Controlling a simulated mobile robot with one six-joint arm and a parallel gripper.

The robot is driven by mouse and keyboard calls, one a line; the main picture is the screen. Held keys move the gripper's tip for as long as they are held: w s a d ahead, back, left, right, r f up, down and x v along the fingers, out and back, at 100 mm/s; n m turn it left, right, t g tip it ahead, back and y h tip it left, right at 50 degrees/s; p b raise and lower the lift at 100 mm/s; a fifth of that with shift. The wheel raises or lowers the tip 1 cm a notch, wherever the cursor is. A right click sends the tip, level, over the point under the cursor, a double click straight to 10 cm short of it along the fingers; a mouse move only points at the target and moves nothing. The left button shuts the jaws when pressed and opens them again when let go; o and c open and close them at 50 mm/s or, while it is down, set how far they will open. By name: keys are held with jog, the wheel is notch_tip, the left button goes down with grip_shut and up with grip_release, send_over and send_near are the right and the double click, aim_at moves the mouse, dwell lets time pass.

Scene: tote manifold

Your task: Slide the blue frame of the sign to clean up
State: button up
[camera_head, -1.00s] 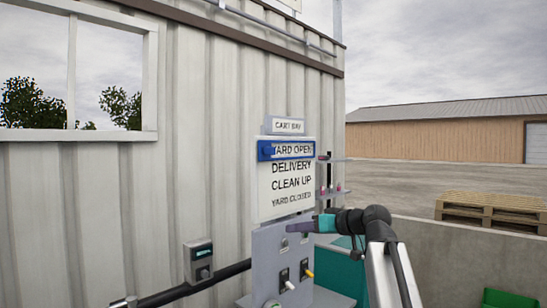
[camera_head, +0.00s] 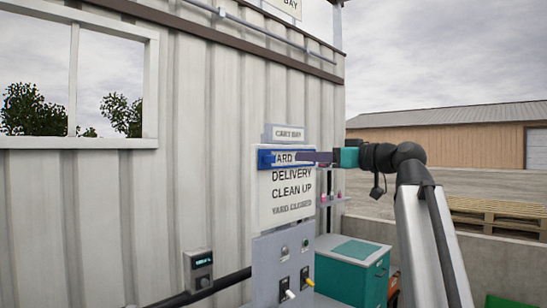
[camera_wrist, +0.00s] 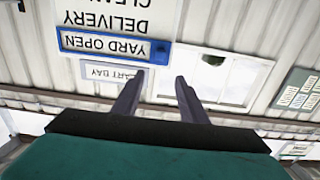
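The white sign (camera_head: 292,190) on the corrugated wall lists YARD OPEN, DELIVERY, CLEAN UP and YARD CLOSED from top to bottom. The blue frame (camera_head: 267,164) is around YARD OPEN, the top line, with a small blue knob at its left end. In the wrist view the sign is upside down, and the blue frame (camera_wrist: 100,45) shows at upper left with its knob near the left fingertip. My gripper (camera_head: 298,156) overlaps the frame's right part in the head view, hiding OPEN. In the wrist view my gripper (camera_wrist: 160,80) is open, with nothing between its fingers.
A CART BAY plate (camera_head: 284,133) sits just above the sign. Below it is a grey switch panel (camera_head: 283,265) with levers. A teal cabinet (camera_head: 350,268) and small shelves (camera_head: 333,198) stand to the right. A window (camera_head: 75,75) is at upper left.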

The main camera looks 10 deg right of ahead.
aim_at(275, 156)
jog(key=shift+w, duration=0.15)
jog(key=p+x, duration=0.4)
jog(key=x, duration=0.9)
jog(key=shift+w+a, duration=0.25)
grip_shut()
